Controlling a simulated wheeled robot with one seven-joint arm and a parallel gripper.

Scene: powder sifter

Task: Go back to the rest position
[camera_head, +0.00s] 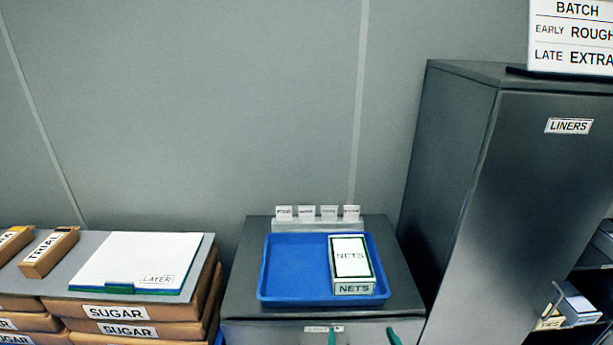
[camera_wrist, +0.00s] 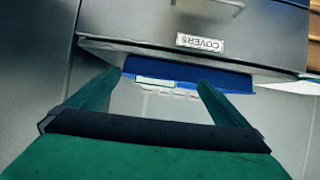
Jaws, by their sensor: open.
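My gripper (camera_head: 362,338) shows at the bottom edge of the head view as two green fingertips, in front of the grey cabinet (camera_head: 240,290). In the wrist view my gripper (camera_wrist: 159,78) has its two green fingers wide apart with nothing held between them. That view is upside down and shows the cabinet's drawer front with a COVERS label (camera_wrist: 200,43). The rest of my arm is out of the head view.
A blue tray (camera_head: 290,298) on the cabinet holds a NETS box (camera_head: 352,265) at its right. Small label cards (camera_head: 318,212) stand behind it. A tall LINERS cabinet (camera_head: 500,180) rises at right. SUGAR packs (camera_head: 115,313) and a LAYER folder (camera_head: 140,262) are at left.

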